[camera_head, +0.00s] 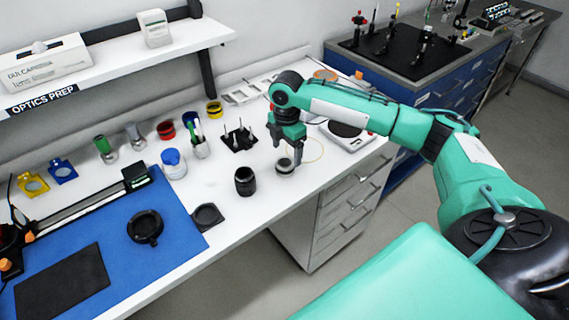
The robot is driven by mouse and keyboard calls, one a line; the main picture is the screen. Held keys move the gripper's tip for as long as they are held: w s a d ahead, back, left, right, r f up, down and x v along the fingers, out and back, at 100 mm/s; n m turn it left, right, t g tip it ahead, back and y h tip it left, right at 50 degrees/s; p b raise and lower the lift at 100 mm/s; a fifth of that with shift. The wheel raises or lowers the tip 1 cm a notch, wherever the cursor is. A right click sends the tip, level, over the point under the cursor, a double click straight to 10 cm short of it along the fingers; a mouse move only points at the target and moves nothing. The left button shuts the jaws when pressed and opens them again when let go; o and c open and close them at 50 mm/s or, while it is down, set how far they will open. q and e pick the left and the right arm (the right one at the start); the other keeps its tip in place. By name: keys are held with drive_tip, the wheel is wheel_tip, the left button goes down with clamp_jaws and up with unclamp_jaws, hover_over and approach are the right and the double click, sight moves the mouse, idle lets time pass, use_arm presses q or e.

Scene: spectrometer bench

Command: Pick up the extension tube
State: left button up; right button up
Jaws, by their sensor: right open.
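My right gripper (290,152) points down over the white bench. It is open, with its fingertips at a short dark-and-silver cylinder (285,168) that looks like a tube. I cannot tell whether the fingers touch it or stand around it. A taller black ribbed cylinder (245,181) stands upright just left of it. Which of the two is the extension tube is not clear from this view. My left gripper is not in view.
A black spiked stand (239,139) is behind the cylinders, and a scale (348,135) is to the right. A blue-capped jar (173,163) and a cup with pens (201,147) stand to the left. A blue mat (185,235) holds a black ring (145,228). The bench front edge is close.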

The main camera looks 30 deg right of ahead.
sight(285, 162)
drive_tip(key=shift+f, duration=0.3)
drive_tip(key=f, duration=0.1)
drive_tip(key=f+p, duration=0.1)
drive_tip(key=f, duration=0.2)
drive_tip(key=shift+a+p, duration=0.25)
drive_tip(key=shift+p, duration=0.1)
drive_tip(key=shift+f, duration=0.55)
drive_tip(key=c, duration=1.1)
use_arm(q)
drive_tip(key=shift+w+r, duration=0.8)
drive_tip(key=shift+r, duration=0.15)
